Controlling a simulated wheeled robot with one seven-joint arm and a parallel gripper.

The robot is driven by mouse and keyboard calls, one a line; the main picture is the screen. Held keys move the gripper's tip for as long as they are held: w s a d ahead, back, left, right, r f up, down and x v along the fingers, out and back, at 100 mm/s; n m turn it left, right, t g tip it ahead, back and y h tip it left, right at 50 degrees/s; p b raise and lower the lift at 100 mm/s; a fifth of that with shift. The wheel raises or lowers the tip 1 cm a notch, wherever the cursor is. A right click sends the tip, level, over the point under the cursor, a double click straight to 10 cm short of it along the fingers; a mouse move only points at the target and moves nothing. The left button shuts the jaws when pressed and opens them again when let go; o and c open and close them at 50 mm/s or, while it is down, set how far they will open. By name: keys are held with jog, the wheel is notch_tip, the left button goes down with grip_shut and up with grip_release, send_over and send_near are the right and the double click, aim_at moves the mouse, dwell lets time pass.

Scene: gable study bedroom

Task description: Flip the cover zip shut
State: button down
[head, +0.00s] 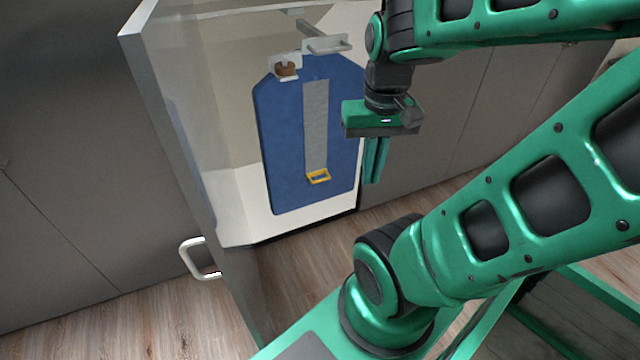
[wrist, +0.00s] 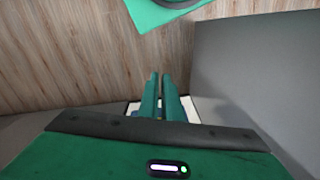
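A blue cover (head: 276,130) hangs upright in front of a pale panel in the head view. A long grey zip strip (head: 316,125) runs down its middle. A yellow pull (head: 318,177) sits at the strip's lower end. My gripper (head: 374,180) is to the right of the cover, with its fingers pointing down, apart from the pull. The fingers are close together and hold nothing that I can see.
A clear panel with a pale frame (head: 138,18) stands left of the cover, with a white handle (head: 198,260) low down. A metal bracket (head: 324,43) and a small brown item (head: 287,70) are at the cover's top. Grey cabinet fronts (head: 70,160) flank it. Wood floor (head: 130,325) is clear at lower left.

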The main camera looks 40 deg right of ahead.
jog(key=w+d+f+m+t+y, duration=0.1)
jog(key=w+f+m+t+y, duration=0.15)
jog(key=w+f+m, duration=0.7)
jog(key=w+d+f+m+t+y, duration=0.2)
jog(key=w+f+t, duration=0.2)
jog(key=w+f, duration=1.25)
jog(key=d+f+m+t+h, duration=0.2)
jog(key=d+f+m+h, duration=0.2)
jog(key=m, duration=0.6)
jog(key=d+f+m+t+h, duration=0.2)
jog(key=d+f+m+h, duration=0.2)
jog(key=d+f+m, duration=0.4)
notch_tip(320, 180, down, 3)
jog(key=s+m, duration=0.1)
jog(key=m, duration=0.2)
jog(key=shift+d+f+t, duration=0.2)
jog(key=shift+d+t, duration=0.15)
jog(key=shift+w, duration=0.1)
